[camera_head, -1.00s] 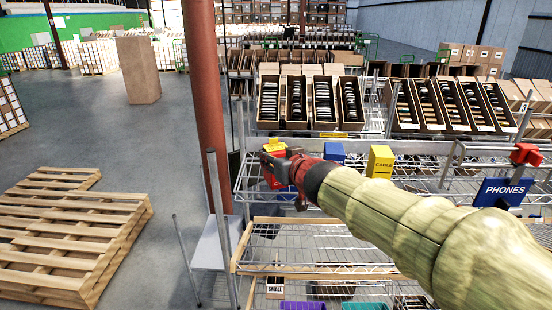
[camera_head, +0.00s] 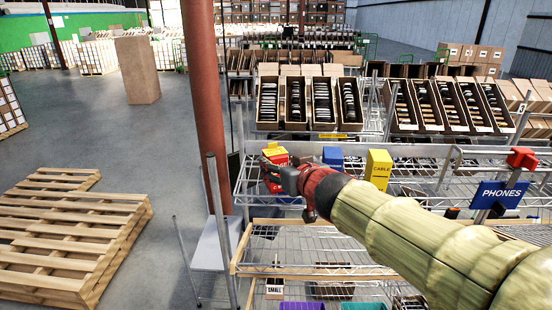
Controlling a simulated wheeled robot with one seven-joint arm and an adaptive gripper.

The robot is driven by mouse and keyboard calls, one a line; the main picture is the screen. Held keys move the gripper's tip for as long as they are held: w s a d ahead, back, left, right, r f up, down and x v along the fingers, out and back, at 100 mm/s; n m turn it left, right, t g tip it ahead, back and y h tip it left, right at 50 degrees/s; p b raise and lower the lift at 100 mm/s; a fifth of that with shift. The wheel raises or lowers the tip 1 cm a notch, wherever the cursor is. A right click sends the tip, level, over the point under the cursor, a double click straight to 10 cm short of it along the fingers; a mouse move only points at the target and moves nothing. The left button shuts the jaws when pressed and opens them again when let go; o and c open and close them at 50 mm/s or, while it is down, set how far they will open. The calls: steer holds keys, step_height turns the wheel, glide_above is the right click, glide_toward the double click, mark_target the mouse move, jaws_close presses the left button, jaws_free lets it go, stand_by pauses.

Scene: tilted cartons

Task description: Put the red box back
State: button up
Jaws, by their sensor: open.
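The red box (camera_head: 272,186) is at the left end of the wire shelf, just below and in front of a yellow box (camera_head: 275,152). It is partly hidden by my gripper (camera_head: 276,170), whose dark fingers are at its right side and front. The fingers are small and partly hidden by my wrist, but they look open. I cannot tell whether they touch the box. The box looks roughly upright.
A blue box (camera_head: 333,156) and a yellow CABLE box (camera_head: 379,165) stand right of my gripper on the same shelf. A red column (camera_head: 207,110) rises at the left. A blue PHONES sign (camera_head: 499,195) hangs at right. Tilted cartons (camera_head: 310,100) sit behind.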

steer(key=p+v, duration=0.3)
steer(key=v, duration=0.4)
steer(key=s+d+f+m+g+h, duration=0.1)
steer(key=s+d+f+m+h, duration=0.2)
steer(key=d, duration=0.4)
steer(key=s+d+f+m+g+h, duration=0.1)
steer(key=s+d+h, duration=0.2)
steer(key=s+d, duration=0.4)
steer(key=s+f+g, duration=0.3)
steer(key=s+f, duration=0.2)
steer(key=s, duration=0.4)
steer(key=s+d+f+g, duration=0.1)
steer(key=s+f+g, duration=0.2)
steer(key=s+f, duration=0.3)
steer(key=s, duration=0.3)
steer(key=shift+d+y, duration=0.25)
steer(key=shift+y, duration=0.15)
steer(key=shift+w+f, duration=0.1)
step_height(320, 180, down, 34)
steer(key=b, duration=3.4)
